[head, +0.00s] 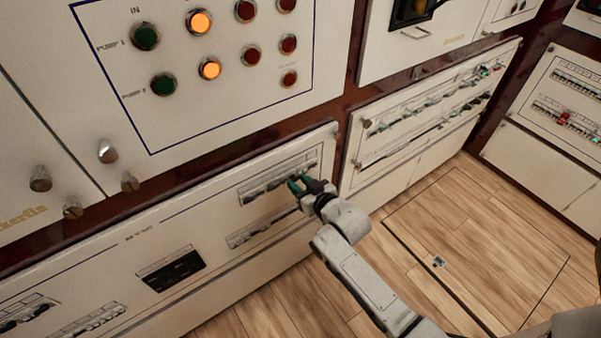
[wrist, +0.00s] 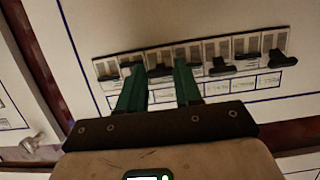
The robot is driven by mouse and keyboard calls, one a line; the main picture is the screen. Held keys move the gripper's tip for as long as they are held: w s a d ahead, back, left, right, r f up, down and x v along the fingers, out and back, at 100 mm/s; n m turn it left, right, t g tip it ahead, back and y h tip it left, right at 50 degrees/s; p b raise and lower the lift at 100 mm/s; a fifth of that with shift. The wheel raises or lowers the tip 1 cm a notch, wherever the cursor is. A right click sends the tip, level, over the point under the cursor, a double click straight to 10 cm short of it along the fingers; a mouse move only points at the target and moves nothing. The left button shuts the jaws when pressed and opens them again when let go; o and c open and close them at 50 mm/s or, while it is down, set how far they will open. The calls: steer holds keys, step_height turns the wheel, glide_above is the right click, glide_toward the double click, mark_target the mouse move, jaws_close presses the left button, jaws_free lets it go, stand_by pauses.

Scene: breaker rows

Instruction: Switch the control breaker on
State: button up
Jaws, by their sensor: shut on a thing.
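A row of breakers with black levers (wrist: 222,69) runs across the wrist view, with printed labels below it that are too blurred to read. My gripper (wrist: 158,76) has its two green fingers at the left-middle of this row. They are shut on a breaker lever (wrist: 160,71), which is partly hidden between them. I cannot read whether it is the control breaker. In the head view my gripper (head: 298,184) is at the upper breaker row (head: 262,188) of the low white panel, covering its right part. The levers sit at differing heights.
A second breaker row (head: 250,236) lies just below. A dark rectangular socket (head: 171,270) is further left on the same panel. Another breaker panel (head: 430,115) stands to the right. The wooden floor (head: 470,235) is open, with a hatch outline.

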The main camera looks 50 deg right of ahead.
steer(key=shift+w+d+r+g+y+p, duration=0.15)
steer(key=shift+r+g+p, duration=0.45)
steer(key=shift+p, duration=0.9)
steer(key=shift+w+a+r+g+y+p, duration=0.1)
steer(key=shift+r+g+y+p, duration=0.45)
steer(key=shift+p, duration=0.95)
steer(key=g+p, duration=0.2)
steer(key=shift+w+p, duration=0.15)
steer(key=shift+p, duration=0.15)
steer(key=shift+d+p, duration=0.1)
steer(key=shift+p, duration=0.2)
steer(key=o, duration=1)
steer(key=shift+o, duration=0.2)
steer(key=v, duration=1)
steer(key=shift+r, duration=0.3)
